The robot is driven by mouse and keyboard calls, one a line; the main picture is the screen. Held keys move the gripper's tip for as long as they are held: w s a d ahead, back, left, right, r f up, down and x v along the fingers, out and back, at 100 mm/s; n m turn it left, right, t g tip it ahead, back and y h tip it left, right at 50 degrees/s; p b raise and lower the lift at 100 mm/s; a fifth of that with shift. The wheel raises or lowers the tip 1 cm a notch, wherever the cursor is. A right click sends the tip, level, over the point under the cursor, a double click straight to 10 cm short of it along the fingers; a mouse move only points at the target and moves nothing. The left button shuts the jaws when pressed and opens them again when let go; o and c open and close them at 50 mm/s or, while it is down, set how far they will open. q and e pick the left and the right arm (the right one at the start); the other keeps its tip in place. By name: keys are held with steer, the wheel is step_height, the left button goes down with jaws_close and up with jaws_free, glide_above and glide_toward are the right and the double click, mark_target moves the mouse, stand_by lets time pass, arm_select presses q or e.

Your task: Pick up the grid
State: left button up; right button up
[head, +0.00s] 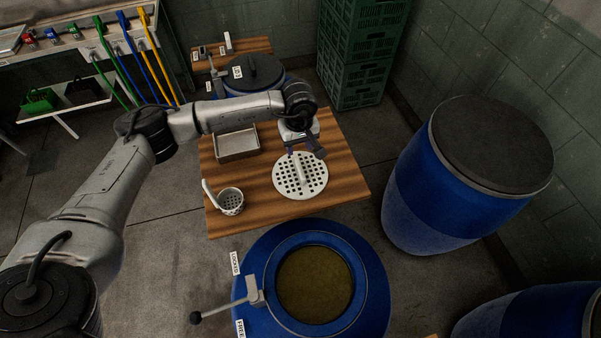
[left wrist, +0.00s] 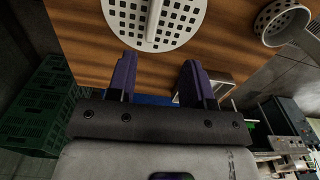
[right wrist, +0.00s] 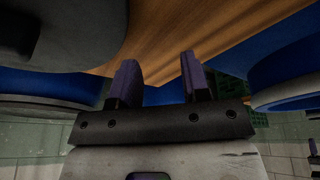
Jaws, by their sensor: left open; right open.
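The grid (head: 290,182) is a round white perforated disc with a raised bar handle across its middle. It lies flat on the wooden table (head: 340,187). My left gripper (head: 304,153) is open and empty, above the far edge of the grid. In the left wrist view the grid (left wrist: 178,30) shows at the top, beyond the two purple fingers (left wrist: 158,78), with its handle partly cut off by the frame edge.
A perforated white ladle-like cup (head: 230,202) and a metal tray (head: 237,146) stand on the table. An open blue barrel (head: 372,275) with a lever (head: 222,309) is in front. A lidded blue barrel (head: 425,200) stands at right, green crates (head: 358,60) behind.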

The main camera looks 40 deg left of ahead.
arm_select(q)
glide_above(301, 170)
steer(key=shift+m, duration=0.3)
steer(key=f, duration=0.7)
steer(key=shift+s+f, duration=0.3)
steer(key=shift+f, duration=0.05)
steer(key=shift+w+f, duration=0.15)
steer(key=shift+f, duration=1.4)
steer(key=shift+w+f, duration=0.15)
steer(key=shift+f, duration=1.35)
jaws_close()
